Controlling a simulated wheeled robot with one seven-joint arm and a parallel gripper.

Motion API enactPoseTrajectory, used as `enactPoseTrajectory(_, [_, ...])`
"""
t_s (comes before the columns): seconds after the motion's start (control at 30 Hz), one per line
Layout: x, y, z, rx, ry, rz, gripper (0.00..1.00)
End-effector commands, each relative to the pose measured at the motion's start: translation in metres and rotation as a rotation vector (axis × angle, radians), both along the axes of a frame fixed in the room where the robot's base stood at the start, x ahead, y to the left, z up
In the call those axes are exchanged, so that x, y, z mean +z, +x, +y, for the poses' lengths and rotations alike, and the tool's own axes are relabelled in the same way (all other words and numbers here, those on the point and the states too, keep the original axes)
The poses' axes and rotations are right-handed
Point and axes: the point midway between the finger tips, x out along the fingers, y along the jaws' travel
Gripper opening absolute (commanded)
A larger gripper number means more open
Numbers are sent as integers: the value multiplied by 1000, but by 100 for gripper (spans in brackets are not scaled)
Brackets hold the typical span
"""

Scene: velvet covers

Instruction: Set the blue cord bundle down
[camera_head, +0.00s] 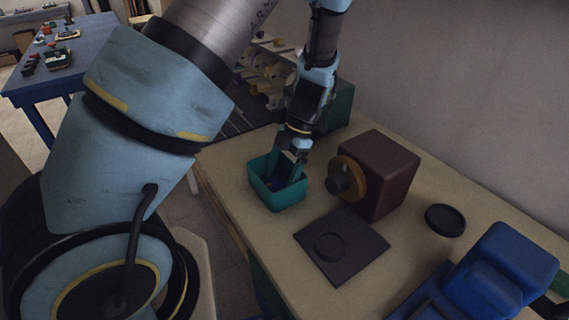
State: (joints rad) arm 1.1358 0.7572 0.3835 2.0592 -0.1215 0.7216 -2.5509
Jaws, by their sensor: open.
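My gripper (291,156) points down over a teal open-topped bin (279,200) on the beige workbench. The fingers are open and reach to the bin's opening near its back wall. A dark blue item, likely the blue cord bundle (279,184), shows inside the bin below the fingers. It is small and dim, so its shape is unclear. I cannot tell whether the fingertips touch it.
A dark red box with a tan wheel (353,178) stands right of the bin. A flat black plate (365,243) lies in front, a black round dish (445,220) further right, and a blue machine (505,265) at lower right. A dark green box (338,108) stands behind my gripper.

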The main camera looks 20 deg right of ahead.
Motion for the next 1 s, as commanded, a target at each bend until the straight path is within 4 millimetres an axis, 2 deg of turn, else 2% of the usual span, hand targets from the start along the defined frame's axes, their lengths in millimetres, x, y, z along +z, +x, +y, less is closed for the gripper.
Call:
enactPoseTrajectory(0.17, [22, 3, -11, -3, -5, -4, 93])
enactPoseTrajectory(0.4, [70, 9, -30, -3, -5, -4, 93])
enactPoseTrajectory(0.6, [99, 12, -41, -1, -4, -2, 93])
enactPoseTrajectory(0.87, [111, 13, -45, -1, -1, 0, 93])
enactPoseTrajectory(1.0, [111, 16, -37, -28, -17, 20, 93])
